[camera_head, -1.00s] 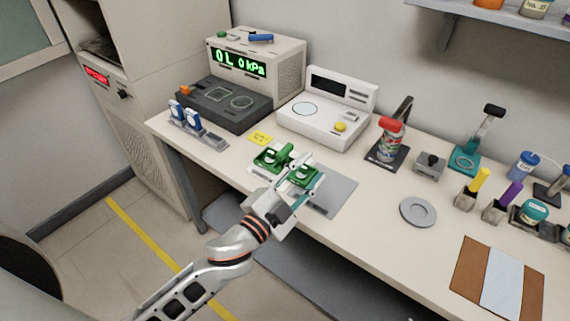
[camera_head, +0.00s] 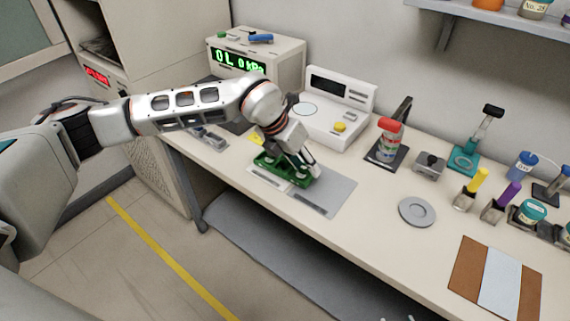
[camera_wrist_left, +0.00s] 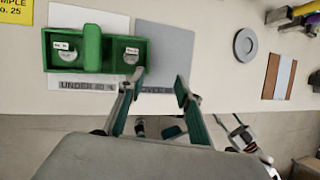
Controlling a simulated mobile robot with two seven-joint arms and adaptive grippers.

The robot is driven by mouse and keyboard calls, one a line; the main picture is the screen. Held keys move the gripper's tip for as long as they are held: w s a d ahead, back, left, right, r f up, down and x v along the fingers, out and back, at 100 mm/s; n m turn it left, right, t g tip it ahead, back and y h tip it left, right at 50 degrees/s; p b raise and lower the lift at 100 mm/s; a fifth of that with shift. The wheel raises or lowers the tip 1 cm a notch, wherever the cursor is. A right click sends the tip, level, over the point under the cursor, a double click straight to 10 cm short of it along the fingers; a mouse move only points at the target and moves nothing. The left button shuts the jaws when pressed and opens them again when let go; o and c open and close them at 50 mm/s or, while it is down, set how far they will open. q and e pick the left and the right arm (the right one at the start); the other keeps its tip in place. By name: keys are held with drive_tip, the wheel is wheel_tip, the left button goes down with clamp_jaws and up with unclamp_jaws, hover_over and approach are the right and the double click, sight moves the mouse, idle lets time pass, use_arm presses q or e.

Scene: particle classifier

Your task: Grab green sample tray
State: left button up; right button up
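The green sample tray (camera_head: 268,172) sits on the white mat on the bench. In the left wrist view the tray (camera_wrist_left: 119,68) shows a raised middle handle (camera_wrist_left: 92,47) and two compartments, each with a small labelled jar. My left gripper (camera_wrist_left: 160,86) is open and empty, its fingers apart. In that view they are just right of and below the tray, nearest its lower right corner. In the head view my left gripper (camera_head: 306,164) hangs over the tray's right side and hides part of it. Parts that may be my right gripper show low in the wrist view; its fingers are unclear.
The white mat (camera_wrist_left: 68,84) marked "UNDER 80" adjoins a grey mat (camera_head: 333,193) marked "OVER". A white device (camera_head: 325,125) stands behind the tray. A grey disc (camera_head: 417,212) lies right, with clear bench between. A yellow label (camera_wrist_left: 14,11) is left of the tray.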

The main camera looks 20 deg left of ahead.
sight(285, 159)
use_arm(q)
drive_tip(key=w+a+r+n+t+y, duration=0.1)
drive_tip(key=w+a+r+y, duration=0.2)
drive_tip(key=a, duration=0.5)
drive_tip(key=shift+w+a+p+x, duration=0.1)
drive_tip(key=shift+w+x, duration=0.05)
drive_tip(key=shift+x, duration=1.35)
drive_tip(key=shift+w+a+p+x, duration=0.1)
drive_tip(key=shift+w+p+x, duration=0.1)
drive_tip(key=shift+x, duration=1.3)
drive_tip(key=shift+w+p+x, duration=0.1)
drive_tip(key=shift+w+x, duration=0.05)
drive_tip(key=shift+x, duration=1.4)
drive_tip(key=shift+r, duration=0.3)
clamp_jaws()
